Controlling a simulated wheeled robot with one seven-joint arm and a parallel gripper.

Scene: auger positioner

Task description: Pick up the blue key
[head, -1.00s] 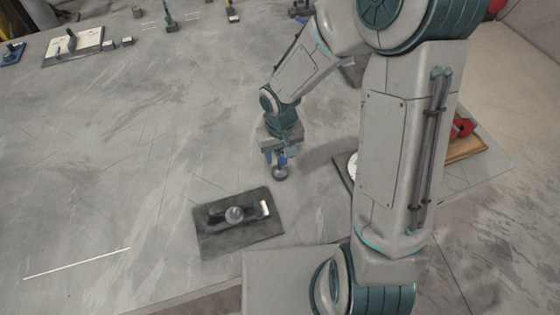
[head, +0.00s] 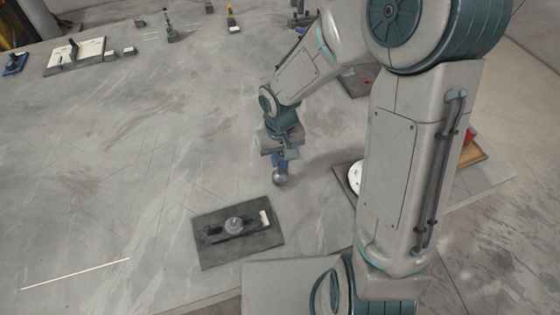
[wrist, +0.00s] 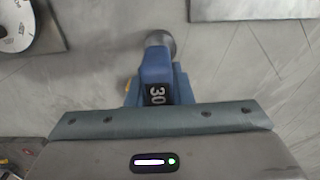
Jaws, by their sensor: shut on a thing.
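My gripper (head: 280,158) is shut on the blue key (wrist: 155,72) and points down over the grey table (head: 130,160). In the wrist view the key is a blue block with a dark label reading "30" and a round grey end beyond it. In the head view the key is mostly hidden by the gripper, with a bit of blue and the grey ball end below. It hangs behind and to the right of a dark plate (head: 205,255). Whether the ball end touches the table is unclear.
The dark plate bears a black slotted bar with a grey knob (head: 234,225) and a white tag. A white dial (head: 354,178) stands partly hidden behind my arm; it shows in the wrist view (wrist: 22,28). Several small fixtures line the far edge. The table's left middle is clear.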

